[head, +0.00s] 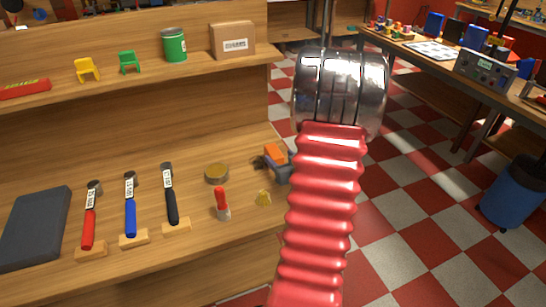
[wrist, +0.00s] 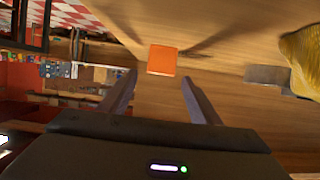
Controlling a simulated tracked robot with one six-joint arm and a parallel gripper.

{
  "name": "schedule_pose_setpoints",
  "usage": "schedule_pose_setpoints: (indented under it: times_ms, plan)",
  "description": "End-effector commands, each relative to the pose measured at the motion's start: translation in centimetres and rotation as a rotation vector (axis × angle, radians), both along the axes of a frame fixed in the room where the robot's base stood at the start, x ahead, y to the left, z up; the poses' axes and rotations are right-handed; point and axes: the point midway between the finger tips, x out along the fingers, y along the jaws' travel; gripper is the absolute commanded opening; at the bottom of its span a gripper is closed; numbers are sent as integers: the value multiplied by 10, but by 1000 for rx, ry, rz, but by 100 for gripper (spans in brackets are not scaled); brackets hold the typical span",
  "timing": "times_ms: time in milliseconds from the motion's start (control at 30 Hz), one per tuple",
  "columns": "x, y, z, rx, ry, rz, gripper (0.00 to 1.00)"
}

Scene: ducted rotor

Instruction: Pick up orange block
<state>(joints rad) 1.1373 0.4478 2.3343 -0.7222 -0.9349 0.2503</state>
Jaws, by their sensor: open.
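The orange block (wrist: 162,59) shows in the wrist view as a small square face on the wooden surface. It lies just beyond and between the tips of my open gripper (wrist: 158,78), with a finger on each side. I see no contact between the fingers and the block. In the head view the orange block (head: 275,152) is on the lower shelf near its right end, beside dark grey parts that I cannot clearly make out. My red ribbed arm stands just to the right and hides part of that area.
A yellow piece (head: 263,198), a red-and-white item (head: 221,203) and a round tin (head: 216,173) are close by on the lower shelf (head: 150,270). In the wrist view a large yellow shape (wrist: 302,62) is close at right.

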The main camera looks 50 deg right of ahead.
Motion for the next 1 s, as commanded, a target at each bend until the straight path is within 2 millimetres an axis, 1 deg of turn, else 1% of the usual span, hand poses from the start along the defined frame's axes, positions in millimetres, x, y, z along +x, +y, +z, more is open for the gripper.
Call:
schedule_pose_setpoints:
  times_ms: [33, 167, 533, 633, 1000]
  plan:
    - [6, -3, -2, -1, 0, 1, 57]
    - [14, -8, -6, -1, -1, 0, 57]
    - [16, -10, -6, -1, -1, -1, 57]
    - [20, -12, -8, 0, 0, 0, 57]
    - [54, -31, -23, 0, 0, 0, 57]
